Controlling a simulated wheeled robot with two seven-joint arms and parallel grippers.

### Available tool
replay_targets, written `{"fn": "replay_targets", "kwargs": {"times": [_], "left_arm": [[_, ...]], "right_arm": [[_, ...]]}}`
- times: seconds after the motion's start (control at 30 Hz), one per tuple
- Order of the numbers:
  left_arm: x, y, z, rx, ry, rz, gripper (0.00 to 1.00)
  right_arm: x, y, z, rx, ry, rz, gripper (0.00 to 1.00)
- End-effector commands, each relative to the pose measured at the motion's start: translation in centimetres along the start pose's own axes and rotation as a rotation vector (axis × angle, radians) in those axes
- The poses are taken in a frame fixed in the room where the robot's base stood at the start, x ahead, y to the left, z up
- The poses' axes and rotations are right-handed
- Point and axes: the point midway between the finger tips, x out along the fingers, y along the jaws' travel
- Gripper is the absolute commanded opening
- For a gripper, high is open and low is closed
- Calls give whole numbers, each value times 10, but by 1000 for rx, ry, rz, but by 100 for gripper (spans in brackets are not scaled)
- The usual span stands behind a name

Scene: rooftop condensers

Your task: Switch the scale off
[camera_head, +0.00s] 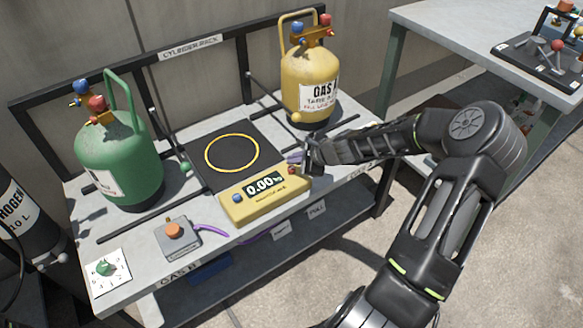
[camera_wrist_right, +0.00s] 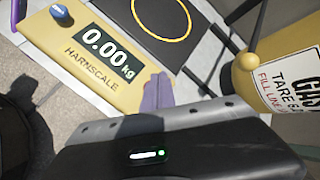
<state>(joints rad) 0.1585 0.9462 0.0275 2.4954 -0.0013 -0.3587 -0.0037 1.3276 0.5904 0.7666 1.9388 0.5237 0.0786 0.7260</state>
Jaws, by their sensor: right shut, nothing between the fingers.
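The yellow scale (camera_head: 265,196) sits at the front of the bench, its display (camera_head: 264,185) lit and reading 0.00 kg. A blue knob (camera_head: 237,198) is at its left end and a small red part (camera_head: 292,169) at its right end. The scale (camera_wrist_right: 113,88), display and blue knob (camera_wrist_right: 61,15) also show in the right wrist view. My right gripper (camera_head: 305,166) is shut and empty, close beside the scale's right end. I cannot tell whether it touches. The red part is hidden in the wrist view. My left gripper is out of view.
The black weighing plate (camera_head: 232,153) with its yellow ring is bare. A green cylinder (camera_head: 118,165) stands left of it, a yellow gas cylinder (camera_head: 309,80) behind right. A grey box with an orange button (camera_head: 174,231) and a green dial (camera_head: 105,268) are front left.

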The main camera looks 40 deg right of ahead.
Motion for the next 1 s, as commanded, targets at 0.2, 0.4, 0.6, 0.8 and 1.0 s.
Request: {"fn": "replay_targets", "kwargs": {"times": [0.2, 0.4, 0.6, 0.8, 1.0], "left_arm": [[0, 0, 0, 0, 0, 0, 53], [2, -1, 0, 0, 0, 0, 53], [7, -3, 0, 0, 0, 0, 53], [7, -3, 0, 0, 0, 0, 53], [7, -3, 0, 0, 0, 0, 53]], "right_arm": [[0, 0, 0, 0, 0, 0, 0], [2, 1, -1, 0, 0, 0, 0], [6, 4, -4, -1, 0, 0, 0], [6, 4, -4, -1, 0, 0, 0], [6, 4, -4, 0, 0, 0, 0]]}}
